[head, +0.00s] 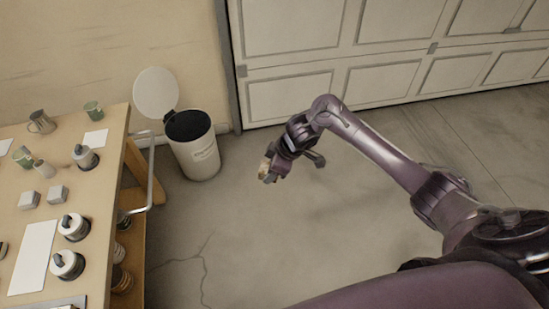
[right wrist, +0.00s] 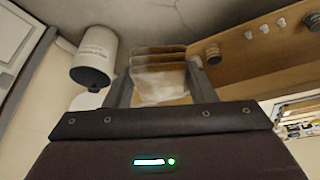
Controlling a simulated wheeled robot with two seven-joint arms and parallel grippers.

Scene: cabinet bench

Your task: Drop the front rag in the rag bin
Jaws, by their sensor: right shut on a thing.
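My right gripper (head: 270,172) is out over the open floor, to the right of the bin in the head view. The bin appears upside down at the left of the right wrist view (right wrist: 96,50). The rag is apart from the bin. My left gripper is out of view.
A wooden bench (head: 100,215) stands at the left with a metal rail (head: 150,180) on its near side to the bin. Mugs, jars and blocks sit on it. A panelled door (head: 300,100) closes the back. The floor between is clear.

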